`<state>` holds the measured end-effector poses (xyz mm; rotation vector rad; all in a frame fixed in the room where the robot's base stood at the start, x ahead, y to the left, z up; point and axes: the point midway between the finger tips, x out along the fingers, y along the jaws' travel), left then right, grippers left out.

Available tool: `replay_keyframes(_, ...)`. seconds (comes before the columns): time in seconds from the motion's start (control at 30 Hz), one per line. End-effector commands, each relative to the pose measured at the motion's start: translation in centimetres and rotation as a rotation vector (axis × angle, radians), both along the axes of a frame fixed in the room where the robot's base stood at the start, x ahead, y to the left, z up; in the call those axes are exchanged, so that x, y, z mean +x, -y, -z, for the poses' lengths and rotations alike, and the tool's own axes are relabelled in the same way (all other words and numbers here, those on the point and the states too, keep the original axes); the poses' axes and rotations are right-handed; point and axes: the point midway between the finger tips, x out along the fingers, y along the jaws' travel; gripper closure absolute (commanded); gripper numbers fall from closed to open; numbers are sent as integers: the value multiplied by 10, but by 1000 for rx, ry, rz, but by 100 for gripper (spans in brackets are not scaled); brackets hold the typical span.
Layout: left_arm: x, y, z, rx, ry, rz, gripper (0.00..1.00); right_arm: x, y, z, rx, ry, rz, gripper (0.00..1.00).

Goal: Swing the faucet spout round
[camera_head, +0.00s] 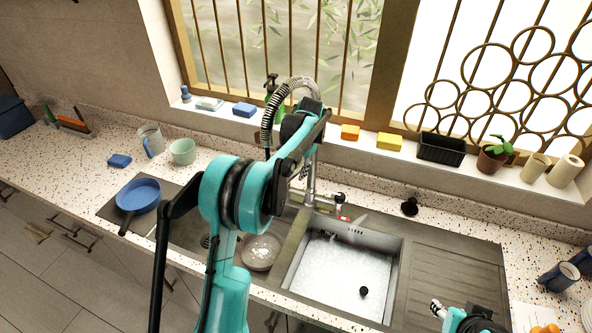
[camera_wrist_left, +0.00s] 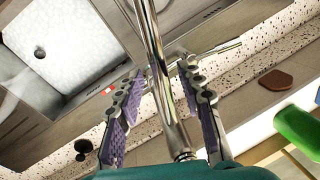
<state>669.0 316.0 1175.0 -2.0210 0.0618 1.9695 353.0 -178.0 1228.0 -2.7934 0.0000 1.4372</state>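The chrome faucet (camera_head: 311,185) stands behind the sink, its spring hose (camera_head: 268,125) arching above. My left arm reaches up in front of it and hides part of it. My left gripper (camera_head: 303,168) is at the faucet, mostly hidden by my arm in the head view. In the left wrist view my left gripper (camera_wrist_left: 163,72) has its purple-padded fingers on both sides of the chrome faucet pipe (camera_wrist_left: 158,50), apart at the pads. Firm contact cannot be made out. My right gripper (camera_head: 438,308) is low at the right, away from the faucet; its opening is unclear.
The sink basin (camera_head: 395,275) holds foamy water and a black plug (camera_head: 364,291). Sponges, a green bottle (camera_wrist_left: 298,128) and a plant pot (camera_head: 491,159) line the sill behind.

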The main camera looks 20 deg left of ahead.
Motion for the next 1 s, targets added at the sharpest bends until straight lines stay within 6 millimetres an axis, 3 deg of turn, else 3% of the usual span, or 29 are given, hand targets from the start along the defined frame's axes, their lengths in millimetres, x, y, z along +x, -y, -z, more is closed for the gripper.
replay_keyframes(0.3, 0, -1, 4, 0, 1, 0, 62, 0, 0, 0, 0, 0, 0, 60)
replay_keyframes(0.47, 0, -1, 4, 0, 1, 0, 100, 0, 0, 0, 0, 0, 0, 60)
replay_keyframes(0.67, 0, -2, 4, 0, 1, 6, 100, 0, 0, 0, 0, 0, 0, 60)
replay_keyframes(1.0, 7, -21, 4, 1, -1, 206, 100, 0, 0, 5, 0, 0, 0, 60)
